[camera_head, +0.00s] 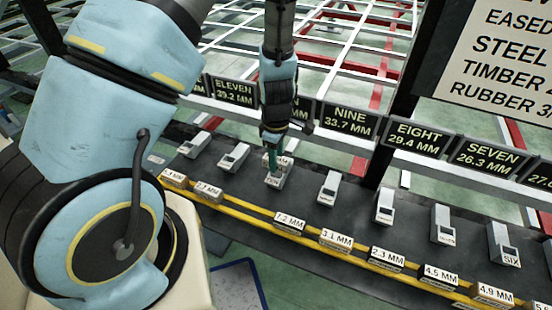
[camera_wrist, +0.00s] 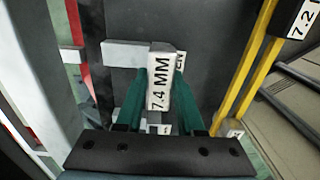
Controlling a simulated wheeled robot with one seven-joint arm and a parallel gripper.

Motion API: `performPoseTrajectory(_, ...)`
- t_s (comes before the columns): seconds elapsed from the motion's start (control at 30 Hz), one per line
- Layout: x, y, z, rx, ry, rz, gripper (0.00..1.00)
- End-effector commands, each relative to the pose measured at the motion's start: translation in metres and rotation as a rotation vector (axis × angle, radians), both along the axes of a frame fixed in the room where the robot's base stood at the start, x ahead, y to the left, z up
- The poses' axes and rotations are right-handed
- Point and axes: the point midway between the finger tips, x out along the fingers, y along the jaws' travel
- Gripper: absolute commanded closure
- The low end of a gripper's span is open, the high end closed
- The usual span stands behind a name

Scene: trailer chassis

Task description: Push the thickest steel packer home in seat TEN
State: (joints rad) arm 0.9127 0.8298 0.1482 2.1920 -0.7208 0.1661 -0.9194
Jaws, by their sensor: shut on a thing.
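My gripper (camera_head: 274,158) is at seat TEN (camera_head: 275,181) on the dark shelf in the head view. In the wrist view its two green fingers (camera_wrist: 163,92) are closed on the sides of a packer (camera_wrist: 160,82) marked 7.4 MM. The packer is in line with the grey block of the seat (camera_wrist: 125,54), and part of the seat's label shows beside it. The packer's lower end is hidden, so I cannot tell how deep it sits. In the head view the gripper mostly hides the packer.
Other labelled packers, such as 3.1 MM (camera_head: 336,239) and 4.5 MM (camera_head: 440,274), stand along a yellow rail (camera_head: 250,211) in front, with a gap near TEN. Neighbouring seats (camera_head: 328,188) flank it. Black signs, including NINE (camera_head: 347,120), stand close behind the gripper.

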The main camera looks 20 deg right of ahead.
Motion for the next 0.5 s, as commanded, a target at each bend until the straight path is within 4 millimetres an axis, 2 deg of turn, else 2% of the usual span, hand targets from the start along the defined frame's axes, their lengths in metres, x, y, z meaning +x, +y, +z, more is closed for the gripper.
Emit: performPoseTrajectory(0.5,0.000,0.000,-0.013,-0.001,-0.001,0.000,1.00)
